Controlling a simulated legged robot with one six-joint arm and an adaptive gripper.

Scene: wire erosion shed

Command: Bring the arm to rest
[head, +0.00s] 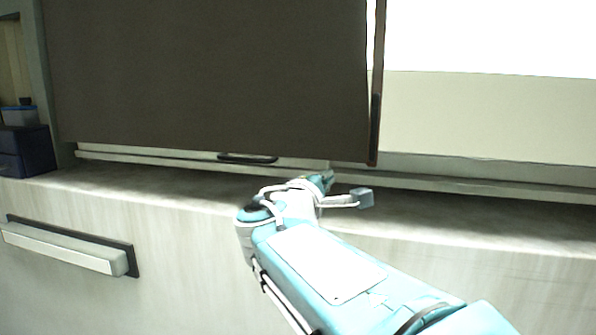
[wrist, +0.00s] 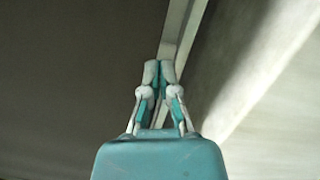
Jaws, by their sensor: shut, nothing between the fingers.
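My arm, teal and white, reaches up from the lower right of the head view. My gripper (head: 326,180) is at its far end, over the pale ledge (head: 450,212) and just below the lower edge of a dark brown panel (head: 210,75). In the wrist view my gripper (wrist: 158,72) shows from behind, its two fingertips together with nothing between them. The dark panel (wrist: 70,70) fills the left of that view. I cannot tell whether the fingertips touch anything.
A dark blue box (head: 25,150) stands on the ledge at the far left. A pale drawer handle (head: 65,248) juts from the front below it. A small black handle (head: 248,158) sits under the panel. The ledge to the right of my gripper is clear.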

